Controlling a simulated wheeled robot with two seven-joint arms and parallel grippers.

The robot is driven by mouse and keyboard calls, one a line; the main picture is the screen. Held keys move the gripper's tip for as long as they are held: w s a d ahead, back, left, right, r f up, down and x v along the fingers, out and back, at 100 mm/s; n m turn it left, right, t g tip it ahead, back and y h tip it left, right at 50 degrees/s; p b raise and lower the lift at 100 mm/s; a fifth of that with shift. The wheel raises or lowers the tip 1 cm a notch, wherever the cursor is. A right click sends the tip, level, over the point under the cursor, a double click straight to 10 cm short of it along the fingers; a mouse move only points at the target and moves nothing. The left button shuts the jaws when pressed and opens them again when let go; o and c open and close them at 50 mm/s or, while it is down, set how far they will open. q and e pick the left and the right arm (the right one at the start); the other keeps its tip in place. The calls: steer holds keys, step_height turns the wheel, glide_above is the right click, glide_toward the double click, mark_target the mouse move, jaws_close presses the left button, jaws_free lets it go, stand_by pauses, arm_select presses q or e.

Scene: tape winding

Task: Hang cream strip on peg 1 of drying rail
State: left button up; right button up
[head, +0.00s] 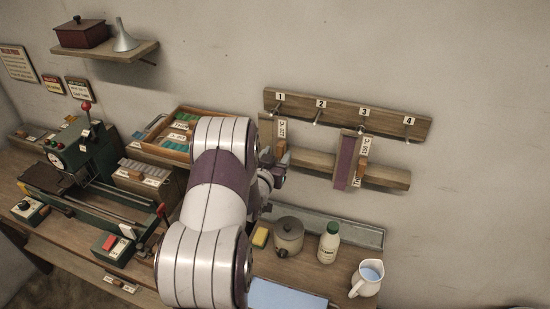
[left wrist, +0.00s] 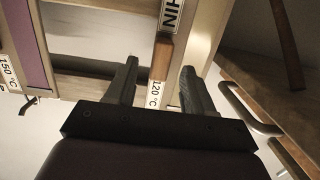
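The drying rail (head: 385,119) is a wooden board on the wall with numbered pegs. The cream strip (left wrist: 205,38), with a 120 °C card (head: 282,128) and a small wooden clip (left wrist: 162,55), hangs below peg 1 (head: 277,108); my arm hides part of it in the head view. The strip's top appears to be at peg 1, but the exact contact is unclear. My left gripper (head: 272,178) is near the strip's lower part. In the left wrist view its fingers (left wrist: 160,82) stand apart, either side of the card, with no clear grip. My right gripper is out of view.
A purple strip (head: 345,160) with a 150 °C card hangs below peg 3. A lower wooden rail (head: 388,176) runs behind the strips. Pegs 2 and 4 are bare.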

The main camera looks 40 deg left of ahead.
arm_select(q)
steer(key=shift+s, duration=0.35)
steer(key=b+v, duration=0.3)
steer(key=v, duration=0.8)
steer(key=s+f+n+g+h, duration=0.1)
steer(key=s+f+g, duration=0.65)
steer(key=f, duration=0.25)
steer(key=s+d+r+m+g+h, duration=0.1)
steer(key=d+r+m+g+h, duration=0.1)
steer(key=d, duration=0.8)
steer(key=s+d+r+m+g+h, duration=0.2)
steer(key=d+g, duration=0.3)
steer(key=d, duration=0.5)
steer(key=shift+d+m, duration=0.25)
steer(key=shift+m, duration=0.15)
steer(key=shift+s, duration=0.1)
